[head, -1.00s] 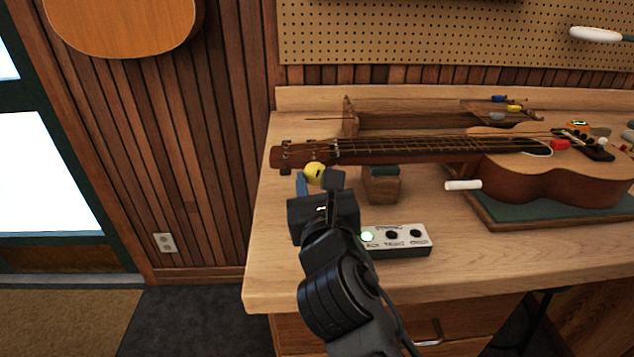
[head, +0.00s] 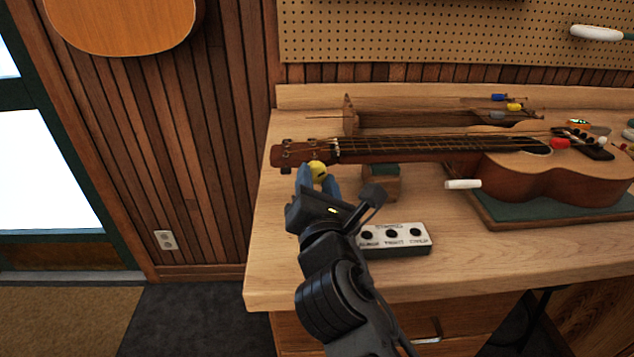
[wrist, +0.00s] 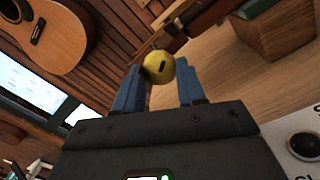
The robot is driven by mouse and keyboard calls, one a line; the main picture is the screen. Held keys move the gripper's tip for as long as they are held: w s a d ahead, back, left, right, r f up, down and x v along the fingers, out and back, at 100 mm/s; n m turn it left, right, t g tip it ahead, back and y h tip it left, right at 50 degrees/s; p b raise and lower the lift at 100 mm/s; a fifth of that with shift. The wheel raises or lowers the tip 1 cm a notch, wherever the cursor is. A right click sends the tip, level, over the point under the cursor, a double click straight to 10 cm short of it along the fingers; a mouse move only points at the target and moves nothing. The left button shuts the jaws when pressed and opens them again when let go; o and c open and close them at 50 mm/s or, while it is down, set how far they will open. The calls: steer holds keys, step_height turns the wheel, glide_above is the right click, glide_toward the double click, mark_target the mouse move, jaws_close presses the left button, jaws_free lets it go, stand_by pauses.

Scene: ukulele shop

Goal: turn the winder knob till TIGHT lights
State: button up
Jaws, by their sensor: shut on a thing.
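The round yellow winder knob (head: 318,171) sits at the ukulele's headstock (head: 292,153) and has a dark mark on its face. My gripper (head: 318,180) reaches up to it from the front with blue fingers. In the wrist view the knob (wrist: 159,66) is between the fingertips, and my gripper (wrist: 160,80) is shut on it. The pale indicator box (head: 397,239) lies on the bench right of my wrist with three round lamps, all dark. Its lettering is small; the middle label seems to read TIGHT.
The ukulele (head: 555,172) lies across the workbench (head: 275,250), its body on a green mat at right. A wooden neck support (head: 380,186) stands just right of the knob. A white-handled tool (head: 463,184) lies near the body. The front left of the bench is clear.

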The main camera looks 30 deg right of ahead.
steer(key=m+b, duration=0.1)
steer(key=m, duration=0.3)
steer(key=shift+f+m, duration=0.1)
steer(key=shift+m, duration=0.3)
steer(key=m+b, duration=0.2)
steer(key=m, duration=0.1)
steer(key=shift+m+h, duration=0.3)
steer(key=shift+m, duration=0.1)
steer(key=m+b, duration=0.2)
steer(key=m, duration=0.1)
steer(key=shift+a+m, duration=0.1)
steer(key=shift+m, duration=0.2)
steer(key=shift+m+b, duration=0.95)
steer(key=shift+m, duration=1.15)
steer(key=shift+g+h, duration=0.3)
steer(key=o, duration=0.8)
